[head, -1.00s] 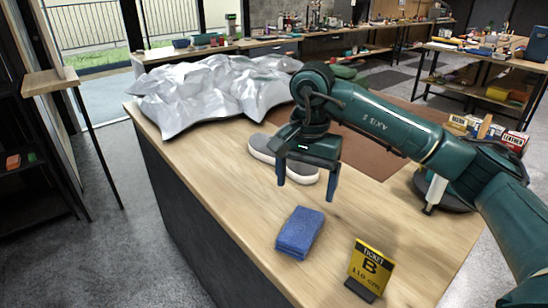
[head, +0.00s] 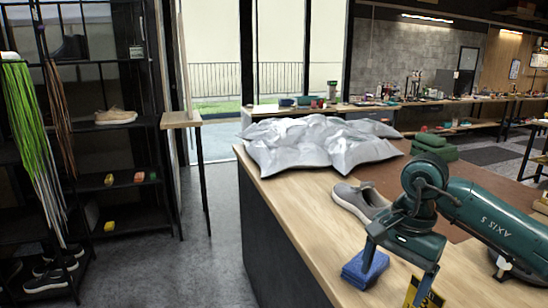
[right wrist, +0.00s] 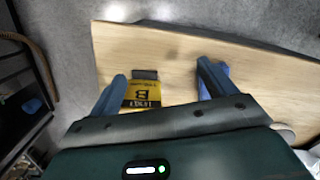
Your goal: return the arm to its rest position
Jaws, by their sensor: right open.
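My right gripper (head: 398,270) is open with nothing between its fingers, above the wooden workbench (head: 312,208). In the head view its fingers overlap a folded blue cloth (head: 353,270) and a yellow ticket stand (head: 411,292), which are partly hidden. The right wrist view shows the gripper (right wrist: 162,75) with the yellow ticket (right wrist: 143,94) between the fingers in the picture, on the bench below. A grey sneaker (head: 357,200) lies on the bench behind the gripper, partly covered by my arm. My left gripper is not in view.
A crumpled silver sheet (head: 315,145) covers the bench's far end, with folded green cloths (head: 434,147) beside it. A dark shelf rack (head: 105,128) stands at the left.

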